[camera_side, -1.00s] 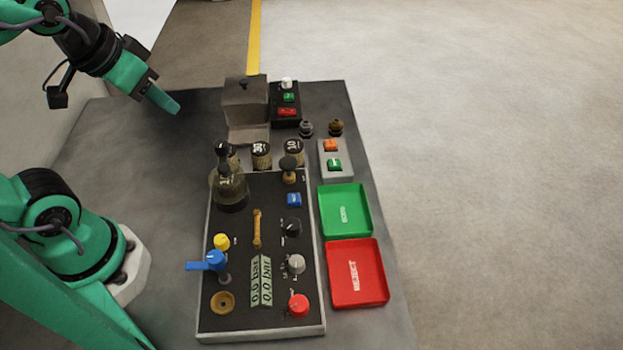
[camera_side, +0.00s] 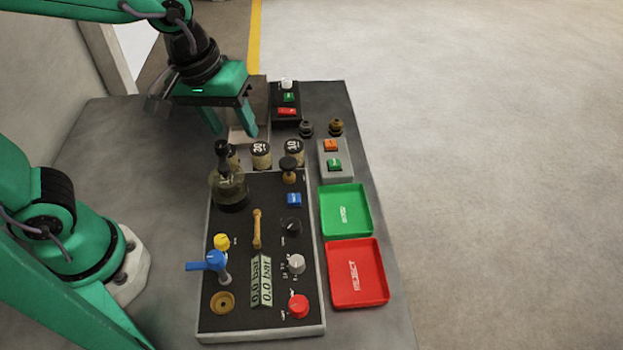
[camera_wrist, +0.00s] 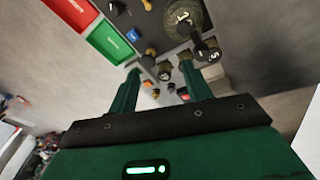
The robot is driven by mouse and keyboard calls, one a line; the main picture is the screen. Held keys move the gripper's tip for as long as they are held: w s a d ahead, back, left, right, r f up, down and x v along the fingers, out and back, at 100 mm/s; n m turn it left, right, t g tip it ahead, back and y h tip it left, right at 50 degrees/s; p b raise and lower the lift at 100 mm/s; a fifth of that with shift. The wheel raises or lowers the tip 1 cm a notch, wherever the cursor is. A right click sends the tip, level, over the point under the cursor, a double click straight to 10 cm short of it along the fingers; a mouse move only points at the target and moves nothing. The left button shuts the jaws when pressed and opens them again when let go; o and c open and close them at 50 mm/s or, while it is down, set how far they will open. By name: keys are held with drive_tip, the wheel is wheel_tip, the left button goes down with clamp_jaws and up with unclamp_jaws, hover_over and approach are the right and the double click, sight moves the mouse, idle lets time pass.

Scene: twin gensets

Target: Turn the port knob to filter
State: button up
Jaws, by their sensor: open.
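The panel (camera_side: 240,312) carries a black knob (camera_side: 290,227) on its right side, with a grey knob (camera_side: 296,263) below it in the picture. Small markings sit beside both, too small to read, so I cannot tell which is the port knob. A red knob (camera_side: 299,305) is at the front right and a yellow knob (camera_side: 221,241) at the left. My gripper (camera_side: 232,130) is open and empty above the far end of the panel, well away from these knobs. Its two fingers also show apart in the wrist view (camera_wrist: 160,72).
A dark flask-like vessel (camera_side: 229,190) rises from the panel's left side. A blue-handled lever (camera_side: 208,261) stands near the front left. Weights (camera_side: 261,150) line the far end. Green (camera_side: 345,208) and red (camera_side: 358,272) trays lie to the right.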

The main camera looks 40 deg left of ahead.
sight(292, 224)
drive_tip(key=d+f+n, duration=0.1)
drive_tip(key=d+f, duration=0.1)
drive_tip(key=d, duration=0.1)
drive_tip(key=d+f+n+g, duration=0.1)
drive_tip(key=d+f, duration=0.1)
drive_tip(key=d, duration=0.2)
drive_tip(key=d+f+n+g, duration=0.1)
drive_tip(key=d+f+n, duration=0.1)
drive_tip(key=d+f, duration=0.1)
drive_tip(key=shift+w+d+f+y, duration=0.1)
drive_tip(key=shift+w+d+y, duration=0.15)
drive_tip(key=shift+d, duration=0.4)
drive_tip(key=shift+s+d+f, duration=0.15)
drive_tip(key=shift+d+f, duration=0.25)
drive_tip(key=shift+d, duration=0.05)
drive_tip(key=shift+f, duration=0.1)
drive_tip(key=shift+f, duration=3.8)
drive_tip(key=c, duration=1)
